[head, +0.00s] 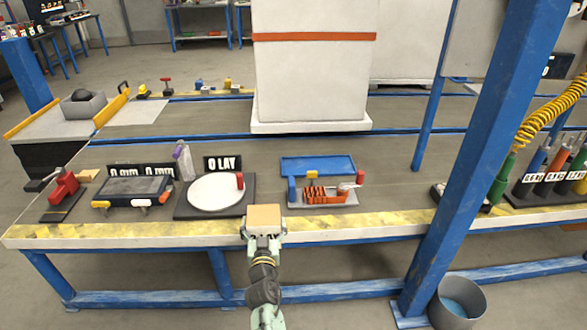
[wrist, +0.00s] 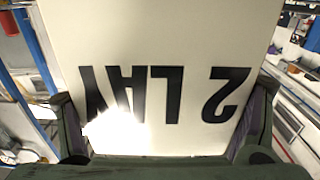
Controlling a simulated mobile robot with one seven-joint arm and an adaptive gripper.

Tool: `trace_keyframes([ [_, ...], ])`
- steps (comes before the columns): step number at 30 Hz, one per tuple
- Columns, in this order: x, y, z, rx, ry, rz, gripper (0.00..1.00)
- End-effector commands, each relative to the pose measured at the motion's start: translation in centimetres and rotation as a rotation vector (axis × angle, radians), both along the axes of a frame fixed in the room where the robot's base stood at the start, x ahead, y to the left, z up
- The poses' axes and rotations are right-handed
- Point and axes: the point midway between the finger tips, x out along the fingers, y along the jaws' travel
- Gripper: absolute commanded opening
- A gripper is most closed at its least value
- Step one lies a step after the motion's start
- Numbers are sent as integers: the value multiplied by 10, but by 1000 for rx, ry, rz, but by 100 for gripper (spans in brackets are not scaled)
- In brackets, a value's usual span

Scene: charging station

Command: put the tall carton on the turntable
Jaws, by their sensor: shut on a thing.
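My gripper (head: 264,238) is shut on a pale carton with a tan top (head: 264,216), in front of the bench's near edge in the head view. In the wrist view the carton's white face (wrist: 150,45) fills the middle between the fingers, with "2 LAY" printed upside down and a bright glare spot. How tall it is does not show clearly. The turntable (head: 212,192) is a round white disc on a dark base, with a red post at its right side. It lies behind and left of the carton, and its disc is bare. A "0 LAY" display (head: 223,163) stands behind it.
A dark scale-like device (head: 132,190) and red clamp (head: 62,187) are left of the turntable. A blue fixture with an orange coil (head: 325,194) is to the right. A large white box with an orange band (head: 313,80) stands behind. A blue post (head: 490,130) rises at right.

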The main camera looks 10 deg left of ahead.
Motion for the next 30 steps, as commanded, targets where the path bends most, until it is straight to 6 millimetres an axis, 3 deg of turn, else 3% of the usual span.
trace_keyframes([
  [4, 1, -7, -4, -3, 0, -6, 42],
  [8, 0, -39, -34, -15, 12, -29, 42],
  [15, -23, -137, -115, -24, 28, -119, 42],
  [21, -57, -200, -162, -9, 14, -211, 42],
  [25, -72, -221, -177, -2, 5, -252, 42],
  [30, -79, -228, -182, 1, -4, -268, 42],
])
